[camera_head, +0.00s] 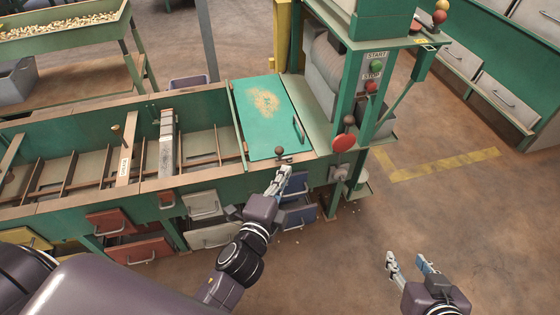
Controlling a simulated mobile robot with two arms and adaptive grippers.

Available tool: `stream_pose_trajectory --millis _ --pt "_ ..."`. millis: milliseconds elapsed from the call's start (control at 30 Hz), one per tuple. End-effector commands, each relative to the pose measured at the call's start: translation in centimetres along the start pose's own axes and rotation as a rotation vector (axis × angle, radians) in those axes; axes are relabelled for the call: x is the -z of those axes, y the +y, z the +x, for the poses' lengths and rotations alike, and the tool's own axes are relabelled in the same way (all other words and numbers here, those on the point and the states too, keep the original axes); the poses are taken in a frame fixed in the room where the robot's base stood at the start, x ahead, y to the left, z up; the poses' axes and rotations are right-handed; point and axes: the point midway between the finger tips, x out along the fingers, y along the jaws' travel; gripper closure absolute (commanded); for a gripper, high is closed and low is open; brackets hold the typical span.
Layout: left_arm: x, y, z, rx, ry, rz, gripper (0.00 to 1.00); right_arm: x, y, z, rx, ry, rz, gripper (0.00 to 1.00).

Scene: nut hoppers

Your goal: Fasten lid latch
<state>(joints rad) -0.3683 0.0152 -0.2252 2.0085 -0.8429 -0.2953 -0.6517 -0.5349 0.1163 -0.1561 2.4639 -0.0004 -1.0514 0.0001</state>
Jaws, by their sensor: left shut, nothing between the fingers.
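The green lid (259,130) lies flat over the right end of the long green hopper bench, with a dark handle (298,129) near its right edge. A latch with a dark round knob (279,151) stands at the lid's front edge. My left gripper (284,171) is shut and empty, just in front of and below the knob; I cannot tell whether it touches the latch. The gripper and wrist hide part of the bench front there. My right gripper (408,261) is open and empty over the floor at the lower right.
The open hopper (60,170) with dividers extends left of the lid. Red, grey and blue drawers (108,222) jut out below it. A machine post with START and STOP buttons (372,87) and a red knob (343,142) stands right of the lid. The floor at right is clear.

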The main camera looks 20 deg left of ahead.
Motion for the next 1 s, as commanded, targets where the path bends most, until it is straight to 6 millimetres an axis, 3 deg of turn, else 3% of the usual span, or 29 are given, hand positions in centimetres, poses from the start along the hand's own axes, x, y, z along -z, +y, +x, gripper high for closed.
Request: stream_pose_trajectory --millis 133,400,1000 --pt "0.0 0.0 2.5 0.002 0.001 0.002 1.00 2.1 -0.4 0.4 0.008 0.085 -0.001 0.60" --pt "-2.5 0.1 4.7 0.000 0.001 0.001 1.00 4.9 -0.7 0.4 0.014 0.201 -0.002 0.60" --pt "-2.9 0.0 4.9 -0.002 0.010 0.002 1.00 4.8 -0.7 0.3 0.014 0.194 -0.002 0.60"
